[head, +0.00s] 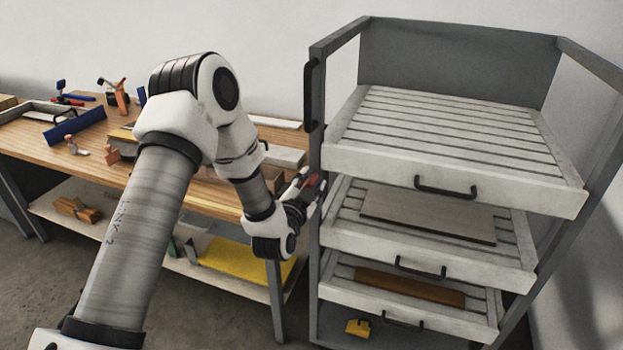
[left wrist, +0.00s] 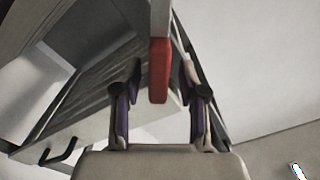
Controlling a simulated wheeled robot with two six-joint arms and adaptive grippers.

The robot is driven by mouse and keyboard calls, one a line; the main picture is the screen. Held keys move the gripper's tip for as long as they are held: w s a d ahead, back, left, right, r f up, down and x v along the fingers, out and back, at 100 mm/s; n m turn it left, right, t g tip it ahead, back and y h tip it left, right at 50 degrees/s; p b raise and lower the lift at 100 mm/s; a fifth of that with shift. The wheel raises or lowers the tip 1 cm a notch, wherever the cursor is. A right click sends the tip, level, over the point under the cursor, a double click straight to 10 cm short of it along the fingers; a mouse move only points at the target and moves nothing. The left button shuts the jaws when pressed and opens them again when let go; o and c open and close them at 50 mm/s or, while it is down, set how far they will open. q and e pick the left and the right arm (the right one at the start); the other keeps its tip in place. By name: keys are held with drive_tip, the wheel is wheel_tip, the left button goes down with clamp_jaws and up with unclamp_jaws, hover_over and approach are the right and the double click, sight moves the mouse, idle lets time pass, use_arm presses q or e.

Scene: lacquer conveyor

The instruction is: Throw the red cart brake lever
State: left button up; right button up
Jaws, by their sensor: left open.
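The red brake lever (head: 313,181) is at the left post of the grey cart (head: 316,235), partly hidden by my left gripper (head: 308,190). In the left wrist view the lever's red grip (left wrist: 159,70) hangs from a grey bar and lies between the two fingers of the gripper (left wrist: 161,85). The fingers are open, with a visible gap on each side of the grip in this view. Whether the grip is fully between them in depth, I cannot tell. My right gripper is not in view.
The cart carries slatted trays (head: 455,178) with black handles; a grey board (head: 428,214) and a brown piece (head: 410,287) lie on the lower ones. A wooden workbench (head: 35,137) with tools stands left, close behind my arm. A yellow block (head: 357,327) sits low in the cart.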

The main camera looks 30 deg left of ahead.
use_arm(q)
drive_tip(key=shift+w+d, duration=0.15)
clamp_jaws()
drive_tip(key=shift+a, duration=0.2)
drive_tip(key=shift+s+a+r+n, duration=0.2)
drive_tip(key=shift+a+r+n, duration=0.15)
drive_tip(key=shift+a+n, duration=0.3)
drive_tip(key=shift+s+a+r+n, duration=0.15)
drive_tip(key=shift+a+r+n, duration=0.2)
drive_tip(key=shift+a+n, duration=0.25)
drive_tip(key=s+a+f+n+b, duration=0.1)
drive_tip(key=s+a+n, duration=0.1)
drive_tip(key=a+n, duration=0.9)
drive_tip(key=shift+s+f, duration=0.2)
drive_tip(key=shift+s, duration=0.15)
drive_tip(key=shift+n, duration=0.25)
